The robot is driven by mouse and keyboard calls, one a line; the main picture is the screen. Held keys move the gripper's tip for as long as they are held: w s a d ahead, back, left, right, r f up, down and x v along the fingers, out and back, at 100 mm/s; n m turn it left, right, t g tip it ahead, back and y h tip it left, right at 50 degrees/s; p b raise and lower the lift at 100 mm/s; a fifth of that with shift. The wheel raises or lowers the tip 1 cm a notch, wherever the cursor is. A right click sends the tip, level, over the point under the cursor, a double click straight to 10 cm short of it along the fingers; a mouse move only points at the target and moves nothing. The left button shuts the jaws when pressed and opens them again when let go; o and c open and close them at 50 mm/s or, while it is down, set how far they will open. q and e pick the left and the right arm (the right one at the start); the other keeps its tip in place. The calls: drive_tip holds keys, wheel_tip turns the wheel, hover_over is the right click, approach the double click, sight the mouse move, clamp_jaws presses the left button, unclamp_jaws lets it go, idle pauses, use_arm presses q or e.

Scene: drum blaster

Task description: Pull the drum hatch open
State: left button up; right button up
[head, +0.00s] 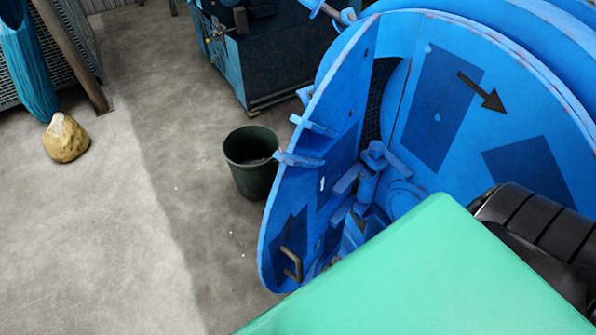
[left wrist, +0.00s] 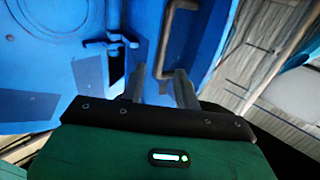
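The drum hatch (head: 310,165) is a large round blue door, standing at an angle away from the blue drum body (head: 420,60), with a dark gap between them. A small dark bar handle (head: 291,264) sits low on the hatch. In the left wrist view, a brownish handle (left wrist: 167,40) stands on a blue panel just ahead of my left gripper (left wrist: 162,86). Its two fingers are apart, and the lower end of the handle appears between or just beyond them; contact is unclear. In the head view, my green arm part hides the left gripper. My right gripper is not in view.
A dark green bucket (head: 252,165) stands on the floor left of the hatch. A blue machine (head: 265,50) is behind it. A yellowish rock-like object (head: 66,138) lies at far left. The concrete floor (head: 150,230) left of the hatch is mostly clear.

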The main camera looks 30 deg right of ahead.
use_arm(q)
drive_tip(key=shift+v, duration=1.65)
